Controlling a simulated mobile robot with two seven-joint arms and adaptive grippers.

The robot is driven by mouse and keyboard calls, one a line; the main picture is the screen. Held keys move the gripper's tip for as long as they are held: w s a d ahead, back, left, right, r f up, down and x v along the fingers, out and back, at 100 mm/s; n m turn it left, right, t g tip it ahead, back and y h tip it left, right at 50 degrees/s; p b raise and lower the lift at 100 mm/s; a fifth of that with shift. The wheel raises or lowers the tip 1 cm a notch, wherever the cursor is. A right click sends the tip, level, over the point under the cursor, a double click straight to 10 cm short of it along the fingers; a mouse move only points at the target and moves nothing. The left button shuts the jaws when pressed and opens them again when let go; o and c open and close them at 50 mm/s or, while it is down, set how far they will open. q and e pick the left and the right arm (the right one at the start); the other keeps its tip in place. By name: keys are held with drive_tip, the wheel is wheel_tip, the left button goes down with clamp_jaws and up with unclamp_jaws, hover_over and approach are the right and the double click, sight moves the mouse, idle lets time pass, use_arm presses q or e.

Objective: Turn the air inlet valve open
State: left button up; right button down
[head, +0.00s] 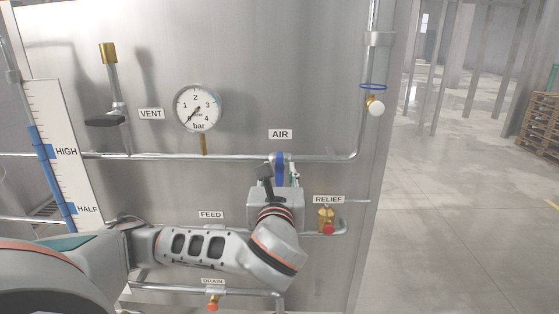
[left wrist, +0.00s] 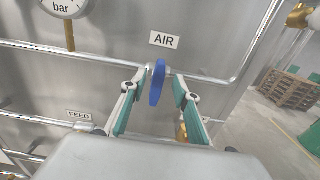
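The air inlet valve has a blue handle (head: 279,167) on the horizontal pipe just below the AIR label (head: 280,134). In the left wrist view the blue handle (left wrist: 158,82) stands nearly upright, crosswise to the pipe. My left gripper (left wrist: 160,88) is open, with one green-padded finger on each side of the handle and a visible gap on both sides. In the head view my left gripper (head: 280,174) reaches up to the handle from below, and its wrist hides the pipe area beneath. My right gripper is not in view.
A pressure gauge (head: 198,108) and a dark-handled VENT valve (head: 106,121) are to the left. The brass RELIEF valve (head: 326,218) is close to my wrist on the right. The DRAIN valve (head: 212,302) is below my forearm. Open floor lies right of the panel.

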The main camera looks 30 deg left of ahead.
sight(279, 164)
use_arm(q)
drive_tip(key=shift+x, duration=3)
clamp_jaws()
